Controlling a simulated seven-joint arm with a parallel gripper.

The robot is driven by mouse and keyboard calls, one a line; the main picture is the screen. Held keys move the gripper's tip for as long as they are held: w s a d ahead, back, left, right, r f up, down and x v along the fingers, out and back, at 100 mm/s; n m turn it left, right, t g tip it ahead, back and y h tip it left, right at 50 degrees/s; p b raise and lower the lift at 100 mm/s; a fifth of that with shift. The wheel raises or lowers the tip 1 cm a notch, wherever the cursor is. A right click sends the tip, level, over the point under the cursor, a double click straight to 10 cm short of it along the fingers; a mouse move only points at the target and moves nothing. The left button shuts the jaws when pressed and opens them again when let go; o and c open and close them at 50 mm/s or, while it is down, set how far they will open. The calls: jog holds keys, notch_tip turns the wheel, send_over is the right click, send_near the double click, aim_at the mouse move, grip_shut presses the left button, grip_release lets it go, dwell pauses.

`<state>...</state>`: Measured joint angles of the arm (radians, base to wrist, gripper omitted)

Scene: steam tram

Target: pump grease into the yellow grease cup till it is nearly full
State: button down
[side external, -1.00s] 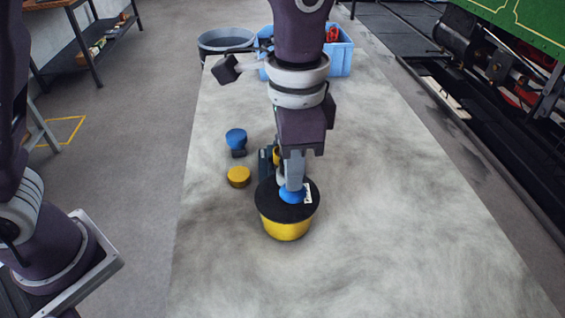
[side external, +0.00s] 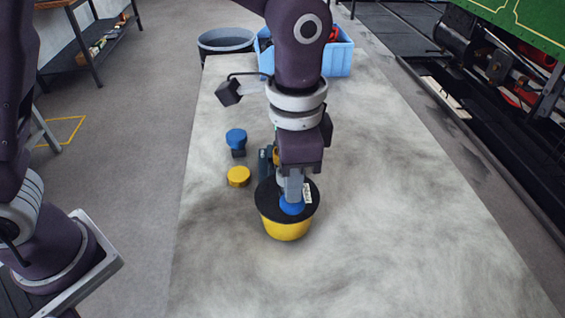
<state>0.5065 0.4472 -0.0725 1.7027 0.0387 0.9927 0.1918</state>
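A yellow tub (side external: 286,230) with a black lid stands on the bench. A round blue knob (side external: 291,209) shows at the middle of the lid, with a white label beside it. My gripper (side external: 291,197) points down onto the knob and appears to touch it. Its fingers show as one grey block, so I cannot tell their opening. Behind the gripper, a dark blue-grey upright part (side external: 263,162) and a small yellow part (side external: 276,156) are mostly hidden; I cannot tell whether this is the grease cup. A low yellow round piece (side external: 238,176) lies left of the tub.
A blue-topped piece (side external: 236,138) with a dark base stands behind the yellow round piece. A blue crate (side external: 341,58) and a dark round bin (side external: 226,40) are at the far end. The bench (side external: 400,200) is clear to the right and in front.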

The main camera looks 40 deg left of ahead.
jog(key=shift+r, duration=3.3)
notch_tip(320, 180, up, 6)
jog(key=shift+f, duration=3.05)
jog(key=shift+f, duration=0.2)
jog(key=shift+f, duration=1.8)
jog(key=shift+r, duration=2.05)
